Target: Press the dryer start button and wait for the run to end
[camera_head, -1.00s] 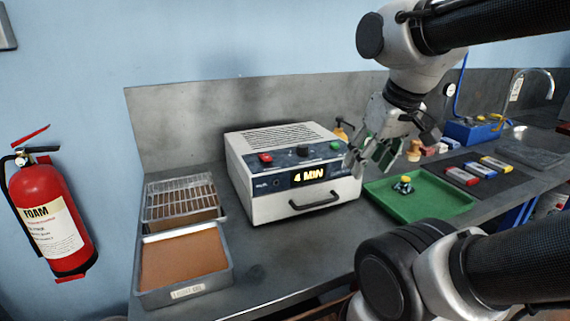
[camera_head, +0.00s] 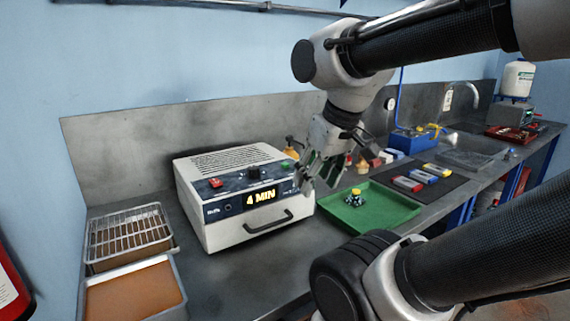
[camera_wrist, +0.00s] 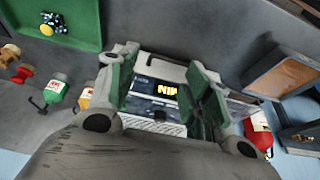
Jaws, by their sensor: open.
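The dryer (camera_head: 235,195) is a white box with a dark front panel on the grey bench. Its display (camera_head: 261,197) reads "4 MIN". A red button (camera_head: 216,183) sits at the panel's left, a black knob (camera_head: 254,173) in the middle and a green button (camera_head: 286,165) at the right. My gripper (camera_head: 322,180) is open and empty, in the air just right of the dryer's front right corner, near the green button but apart from it. In the wrist view the dryer display (camera_wrist: 168,89) shows between my fingers (camera_wrist: 160,85); the buttons are not clearly visible there.
A wire rack (camera_head: 128,233) and a pan of brown material (camera_head: 135,292) stand at the left. Small bottles stand behind my gripper. A sink (camera_head: 470,150) is further right.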

